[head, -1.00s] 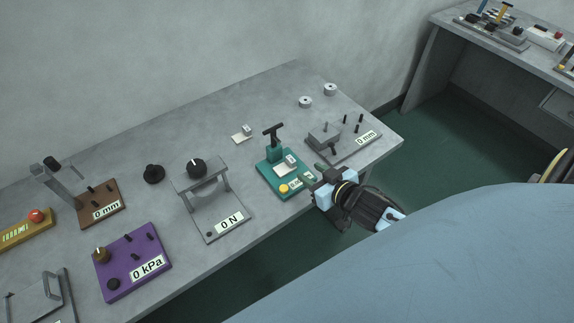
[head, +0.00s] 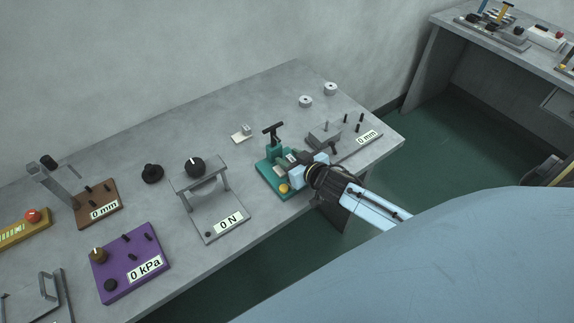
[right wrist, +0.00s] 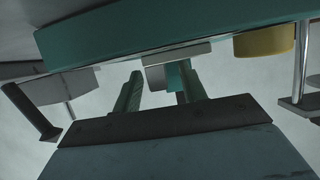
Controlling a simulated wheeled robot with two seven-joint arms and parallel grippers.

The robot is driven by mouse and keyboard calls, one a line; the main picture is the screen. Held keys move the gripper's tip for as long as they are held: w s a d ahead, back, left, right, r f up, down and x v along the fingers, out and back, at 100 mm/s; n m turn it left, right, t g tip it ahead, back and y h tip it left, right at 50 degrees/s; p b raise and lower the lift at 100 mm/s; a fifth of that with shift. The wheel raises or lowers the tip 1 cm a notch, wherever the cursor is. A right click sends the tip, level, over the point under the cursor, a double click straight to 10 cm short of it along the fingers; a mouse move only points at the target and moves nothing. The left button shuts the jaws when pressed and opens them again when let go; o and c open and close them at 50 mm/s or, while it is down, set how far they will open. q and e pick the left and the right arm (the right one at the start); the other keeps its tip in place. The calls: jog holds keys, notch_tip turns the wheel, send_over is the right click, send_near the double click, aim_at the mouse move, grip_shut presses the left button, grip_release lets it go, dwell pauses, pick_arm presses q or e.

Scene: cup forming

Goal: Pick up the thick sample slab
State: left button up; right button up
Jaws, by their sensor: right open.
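A pale sample slab with a small block-shaped grip on top lies on the teal hand press (head: 268,180), mostly hidden by my right gripper in the head view. In the right wrist view the slab (right wrist: 150,54) shows as a thin grey plate against the teal base, with its grip block (right wrist: 156,79) between my fingers. A second pale slab (head: 238,138) with a similar grip lies on the table behind the press. I cannot tell from thickness which is the thick one. My right gripper (head: 290,165) is open at the press, its fingers (right wrist: 158,92) apart. My left gripper is out of view.
The press's black T-handle (head: 273,128) stands behind the gripper, and a yellow knob (head: 285,188) is at its front. A grey gauge plate reading 0 mm (head: 367,138) is close on the right. A grey frame reading 0 N (head: 228,221) stands left.

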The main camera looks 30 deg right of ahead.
aim_at(291, 158)
jog(key=shift+c, duration=0.4)
grip_shut()
jog(key=shift+r, duration=0.5)
notch_tip(291, 158, up, 2)
jog(key=shift+r+p, duration=0.2)
jog(key=shift+p, duration=0.25)
jog(key=s+d, duration=0.1)
jog(key=s, duration=1.7)
jog(key=w+a+r+b, duration=0.1)
jog(key=w+a+r, duration=0.4)
jog(key=r, duration=0.3)
jog(key=w+a+r+h+b, duration=0.1)
jog(key=w+a+r+b, duration=0.1)
jog(key=w+a+r, duration=0.3)
notch_tip(291, 158, up, 4)
jog(key=shift+w+a+f+m, duration=0.15)
jog(key=shift+w+a+m, duration=0.2)
jog(key=shift+w, duration=0.45)
